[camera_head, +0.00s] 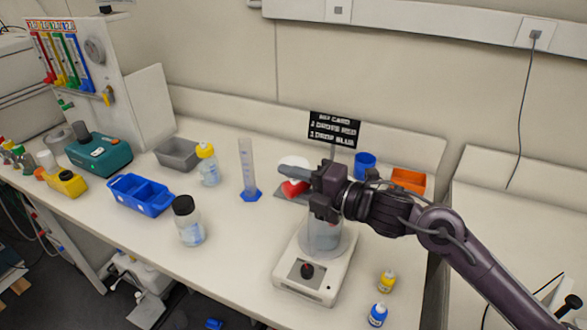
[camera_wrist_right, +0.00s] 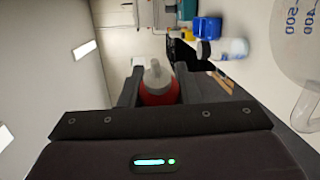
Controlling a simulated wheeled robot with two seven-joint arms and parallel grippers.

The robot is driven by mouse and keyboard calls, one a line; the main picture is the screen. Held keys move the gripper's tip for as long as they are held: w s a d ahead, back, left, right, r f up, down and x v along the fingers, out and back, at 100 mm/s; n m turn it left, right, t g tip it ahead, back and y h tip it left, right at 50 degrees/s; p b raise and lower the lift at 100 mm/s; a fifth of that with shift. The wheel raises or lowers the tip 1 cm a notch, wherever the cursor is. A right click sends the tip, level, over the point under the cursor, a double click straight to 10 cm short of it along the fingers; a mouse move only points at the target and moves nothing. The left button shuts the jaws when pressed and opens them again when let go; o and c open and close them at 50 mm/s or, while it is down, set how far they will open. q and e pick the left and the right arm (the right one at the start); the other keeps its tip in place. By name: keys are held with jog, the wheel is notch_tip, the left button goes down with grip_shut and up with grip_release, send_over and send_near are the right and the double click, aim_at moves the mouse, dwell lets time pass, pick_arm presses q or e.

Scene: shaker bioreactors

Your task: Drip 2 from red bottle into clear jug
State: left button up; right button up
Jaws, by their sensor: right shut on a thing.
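My right gripper (camera_head: 303,188) is shut on the red bottle (camera_head: 293,188), above and slightly left of the clear jug (camera_head: 325,238). In the right wrist view, the red bottle (camera_wrist_right: 158,95) with its pale nozzle sits between the two fingers (camera_wrist_right: 158,86). The bottle's exact tilt is hard to tell. The jug stands on a white stirrer (camera_head: 312,275) with a dark knob; the gripper and wrist hide its top. The jug's graduated wall (camera_wrist_right: 300,45) shows at the right of the wrist view. My left gripper is not in view.
A yellow-capped dropper bottle (camera_head: 387,281) and a blue-capped one (camera_head: 378,314) stand right of the stirrer. A mix card (camera_head: 335,129), blue cup (camera_head: 365,162) and orange bin (camera_head: 408,180) are behind. A graduated cylinder (camera_head: 248,170) and dark-capped jar (camera_head: 188,222) stand left.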

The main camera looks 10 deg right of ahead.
jog(key=shift+s+a+f, duration=0.15)
jog(key=shift+a, duration=0.1)
jog(key=shift+s+a+f+n+h, duration=0.15)
jog(key=shift+s+a+f+n, duration=0.05)
jog(key=shift+a+n, duration=0.25)
jog(key=shift+s+a+f+n+h, duration=0.15)
jog(key=shift+a+f+n, duration=0.05)
jog(key=shift+a+n, duration=0.25)
